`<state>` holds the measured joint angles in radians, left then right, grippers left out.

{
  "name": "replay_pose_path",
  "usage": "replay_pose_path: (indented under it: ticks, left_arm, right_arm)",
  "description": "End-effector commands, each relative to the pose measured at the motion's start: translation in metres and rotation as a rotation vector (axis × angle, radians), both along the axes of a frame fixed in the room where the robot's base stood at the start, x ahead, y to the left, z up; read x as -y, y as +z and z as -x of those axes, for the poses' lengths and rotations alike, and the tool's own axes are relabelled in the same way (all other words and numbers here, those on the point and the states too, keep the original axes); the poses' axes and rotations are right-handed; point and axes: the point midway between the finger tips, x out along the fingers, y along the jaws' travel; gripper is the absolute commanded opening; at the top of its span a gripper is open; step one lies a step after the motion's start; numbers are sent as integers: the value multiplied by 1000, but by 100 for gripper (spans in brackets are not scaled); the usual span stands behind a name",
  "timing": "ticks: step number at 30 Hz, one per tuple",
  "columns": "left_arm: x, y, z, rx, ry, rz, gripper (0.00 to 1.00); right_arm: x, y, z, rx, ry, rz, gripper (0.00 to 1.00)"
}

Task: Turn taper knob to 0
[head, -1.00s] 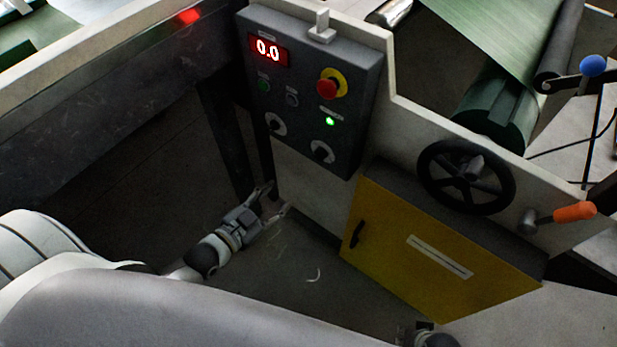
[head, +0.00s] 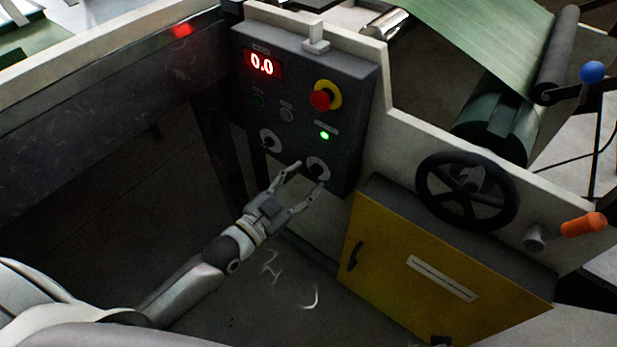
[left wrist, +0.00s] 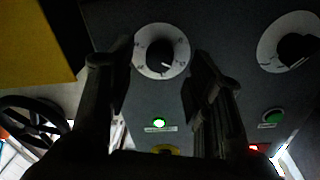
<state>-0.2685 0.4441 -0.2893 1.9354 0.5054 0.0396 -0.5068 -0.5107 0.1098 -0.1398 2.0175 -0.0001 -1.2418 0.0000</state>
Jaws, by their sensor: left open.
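The grey control panel (head: 300,95) carries two black knobs on white dials, a left knob (head: 268,140) and a right knob (head: 317,169). I cannot read which is labelled taper. My left gripper (head: 312,174) is open, its fingertips at the right knob. In the left wrist view this knob (left wrist: 161,52) shows between and beyond the two open fingers (left wrist: 155,75); contact is not visible. Its pale pointer mark slants toward the lower right there; the dial numbers are too blurred to read. The other knob (left wrist: 297,48) sits at the right edge. My right gripper is hardly visible at the bottom edge.
The panel also has a red display (head: 262,64) reading 0.0, a red emergency button (head: 322,98) and a lit green lamp (head: 325,135). A yellow cabinet (head: 400,265), a black handwheel (head: 466,192) and an orange-handled lever (head: 582,224) are to the right.

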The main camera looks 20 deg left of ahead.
Motion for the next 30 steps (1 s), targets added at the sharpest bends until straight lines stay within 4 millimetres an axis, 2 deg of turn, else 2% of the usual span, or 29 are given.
replay_pose_path:
  ticks: [6,17,28,30]
  left_arm:
    - [8,-1,-19,-1,0,2,47]
    - [9,-1,-22,-2,0,0,47]
    - [9,-1,-22,-2,1,0,1]
    - [9,-1,-22,-3,1,1,1]
  right_arm:
    - [0,9,0,4,-1,0,40]
    - [0,12,-1,9,-2,-1,40]
    - [0,11,-1,6,-2,-1,40]
    - [0,11,-1,6,-2,-1,40]
